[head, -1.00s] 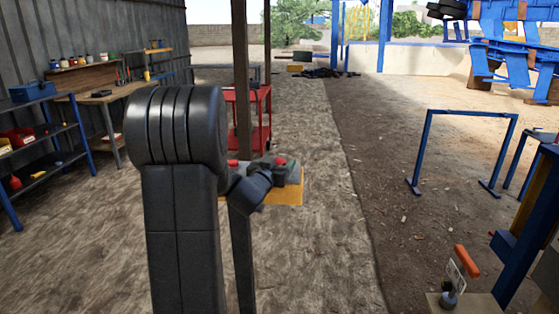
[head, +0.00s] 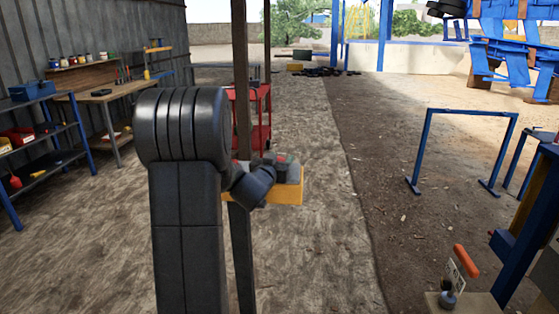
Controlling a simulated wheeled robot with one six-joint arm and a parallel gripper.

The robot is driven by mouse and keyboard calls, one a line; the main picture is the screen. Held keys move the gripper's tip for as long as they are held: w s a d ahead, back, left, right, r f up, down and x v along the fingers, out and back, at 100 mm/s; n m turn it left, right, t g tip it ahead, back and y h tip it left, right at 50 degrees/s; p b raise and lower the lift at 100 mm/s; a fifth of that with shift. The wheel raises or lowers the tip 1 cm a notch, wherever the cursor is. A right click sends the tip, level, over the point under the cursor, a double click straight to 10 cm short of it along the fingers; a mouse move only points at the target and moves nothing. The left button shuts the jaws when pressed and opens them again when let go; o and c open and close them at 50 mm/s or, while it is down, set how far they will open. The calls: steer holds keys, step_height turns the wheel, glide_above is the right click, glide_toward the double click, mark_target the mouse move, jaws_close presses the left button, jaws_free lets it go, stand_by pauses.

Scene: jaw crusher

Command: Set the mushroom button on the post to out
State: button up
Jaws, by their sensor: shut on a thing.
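The post (head: 241,70) stands upright left of the middle, with my arm in front of part of it. A yellow box (head: 287,193) is at the post, partly covered by my wrist. A small red patch, the mushroom button (head: 281,158), shows at the top of the box, mostly hidden by my gripper. My gripper (head: 277,163) is at the button and shut on it; its fingers are small and hard to make out. How far the button stands out cannot be seen.
A red cart (head: 262,122) stands behind the post. A workbench (head: 112,93) and a blue shelf (head: 50,156) line the left wall. A blue frame (head: 467,113) and an orange-handled lever (head: 466,261) are at right. The ground between is mostly clear.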

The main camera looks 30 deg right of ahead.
steer(key=shift+r+p, duration=0.3)
steer(key=shift+r, duration=0.4)
steer(key=o, duration=1.4)
steer(key=shift+a+f, duration=0.1)
steer(key=shift+s+a, duration=0.2)
steer(key=shift+s, duration=0.05)
steer(key=b+v, duration=0.1)
steer(key=v, duration=1.2)
steer(key=shift+s, duration=0.1)
